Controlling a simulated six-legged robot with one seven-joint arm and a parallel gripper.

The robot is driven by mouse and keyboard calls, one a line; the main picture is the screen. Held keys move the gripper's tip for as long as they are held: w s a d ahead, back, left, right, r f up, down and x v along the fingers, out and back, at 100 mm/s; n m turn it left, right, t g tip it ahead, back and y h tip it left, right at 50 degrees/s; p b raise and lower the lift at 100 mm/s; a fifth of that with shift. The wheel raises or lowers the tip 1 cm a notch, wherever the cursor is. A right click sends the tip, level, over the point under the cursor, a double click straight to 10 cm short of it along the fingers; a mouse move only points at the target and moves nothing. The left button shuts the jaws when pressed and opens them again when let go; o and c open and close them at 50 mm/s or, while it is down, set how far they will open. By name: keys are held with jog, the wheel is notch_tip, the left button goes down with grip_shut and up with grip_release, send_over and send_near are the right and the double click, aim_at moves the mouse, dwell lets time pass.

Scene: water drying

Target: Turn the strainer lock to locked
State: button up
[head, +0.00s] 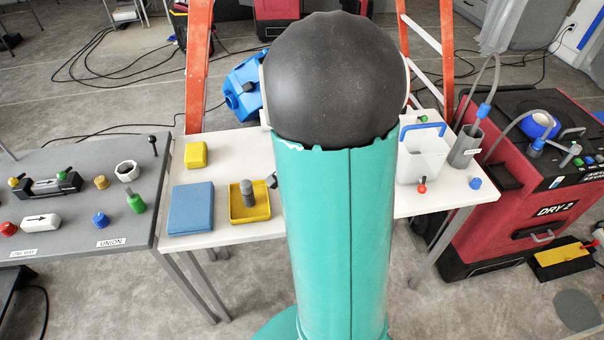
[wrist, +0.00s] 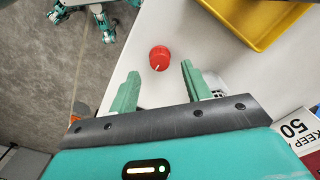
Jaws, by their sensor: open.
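A round red knob (wrist: 159,57) with a short white line on its face stands on the white table in the wrist view; I take it to be the strainer lock, though no label on it is readable. The white line points toward the bottom of that picture. My gripper (wrist: 160,69) is open and empty, with one green finger to each side of the knob's near end. The knob appears just beyond the fingertips, and I see no contact. In the head view my arm covers the middle of the white table, and the gripper is hidden.
A yellow tray (head: 250,216) holding a grey part (head: 247,190), a blue pad (head: 190,209) and a yellow block (head: 196,155) lie on the white table. A white bucket (head: 423,165) stands right. A grey table (head: 70,235) carries fittings; a red dryer (head: 500,225) stands far right.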

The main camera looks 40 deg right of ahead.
notch_tip(320, 180, up, 10)
dwell(0.3)
jog(key=shift+r, duration=0.15)
jog(key=s+a+r+n+t, duration=0.2)
jog(key=a+r+n, duration=0.3)
jog(key=a+n, duration=0.3)
jog(key=s+a+r+n+t, duration=0.3)
jog(key=a+r+n, duration=0.3)
jog(key=a, duration=0.9)
jog(key=shift+n+t, duration=0.3)
jog(key=shift+n, duration=0.7)
